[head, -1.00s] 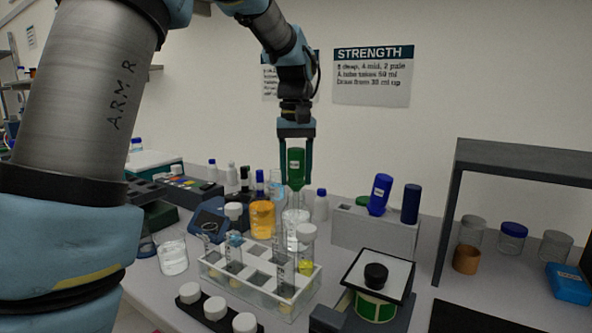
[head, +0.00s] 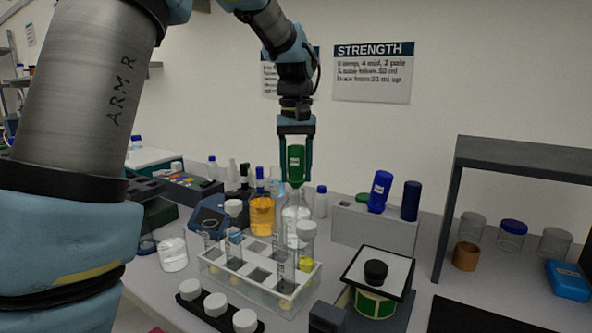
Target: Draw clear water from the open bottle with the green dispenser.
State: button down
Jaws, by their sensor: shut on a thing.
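My gripper (head: 296,150) is shut on the green dispenser (head: 296,166), which hangs upright between the fingers. The dispenser is right above a clear bottle (head: 295,214) behind the tube rack. Its lower end reaches the bottle's mouth; I cannot tell how deep the tip is inside. The lower part of the bottle is partly hidden by the rack and its tubes.
A tube rack (head: 250,286) with several tubes stands in front. An orange-filled bottle (head: 262,214) is just left of the clear bottle. A grey holder (head: 372,232) with blue dispensers stands right. A beaker (head: 173,256) is at left. A dark shelf frame (head: 452,215) stands far right.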

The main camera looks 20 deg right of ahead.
aim_at(296, 146)
jog(key=shift+f, duration=0.3)
jog(key=shift+s+a+f+b, duration=0.1)
jog(key=shift+f+b, duration=1)
jog(key=shift+f, duration=1.05)
notch_tip(296, 146, up, 11)
jog(key=p, duration=0.9)
jog(key=shift+f, duration=0.3)
